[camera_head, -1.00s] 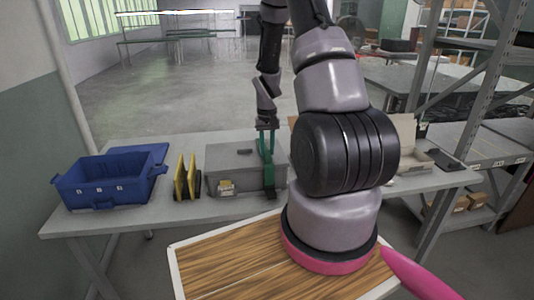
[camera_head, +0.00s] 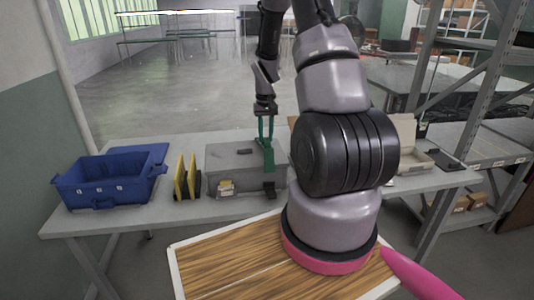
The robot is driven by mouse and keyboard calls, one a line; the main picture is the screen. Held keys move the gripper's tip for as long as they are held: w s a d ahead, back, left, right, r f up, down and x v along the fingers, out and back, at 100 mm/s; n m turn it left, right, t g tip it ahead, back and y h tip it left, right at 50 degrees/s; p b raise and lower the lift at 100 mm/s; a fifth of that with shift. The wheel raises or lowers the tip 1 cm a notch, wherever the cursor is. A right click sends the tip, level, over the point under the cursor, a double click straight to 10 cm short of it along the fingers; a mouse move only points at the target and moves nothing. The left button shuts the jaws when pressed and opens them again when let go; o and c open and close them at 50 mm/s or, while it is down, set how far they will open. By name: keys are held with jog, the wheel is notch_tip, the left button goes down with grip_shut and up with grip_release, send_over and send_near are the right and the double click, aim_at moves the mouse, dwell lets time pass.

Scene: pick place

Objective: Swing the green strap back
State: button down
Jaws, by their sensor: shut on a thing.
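A green strap (camera_head: 268,157) runs over the right part of a grey case (camera_head: 228,173) on the table. Its upper end stands up from the lid as a narrow loop. My gripper (camera_head: 265,115) is above the case and shut on the top of the strap. The fingertips are small in this view. A dark green buckle or clasp (camera_head: 269,189) sits low on the case's front, below the strap. A small yellowish label or block (camera_head: 226,187) is at the case's front left.
A blue crate (camera_head: 105,186) stands at the table's left. Yellow and black upright panels (camera_head: 186,176) stand between it and the case. An open box (camera_head: 410,155) lies at the right, beyond my arm. Metal shelving (camera_head: 440,130) bounds the right side.

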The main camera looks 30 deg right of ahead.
jog(key=shift+w+d+r, duration=0.25)
jog(key=shift+w+r, duration=0.55)
jog(key=shift+r, duration=0.15)
jog(key=shift+w+d+r, duration=0.2)
jog(key=shift+w+r, duration=0.6)
jog(key=shift+r, duration=0.1)
jog(key=shift+w, duration=0.1)
jog(key=shift+w+d+r, duration=0.2)
jog(key=shift+w+r, duration=0.2)
jog(key=shift+w, duration=0.25)
jog(key=shift+w+d+r, duration=0.15)
jog(key=shift+w+r, duration=0.3)
jog(key=shift+w, duration=0.2)
jog(key=shift+w+d+r, duration=0.2)
jog(key=shift+w+r, duration=0.2)
jog(key=shift+w, duration=0.25)
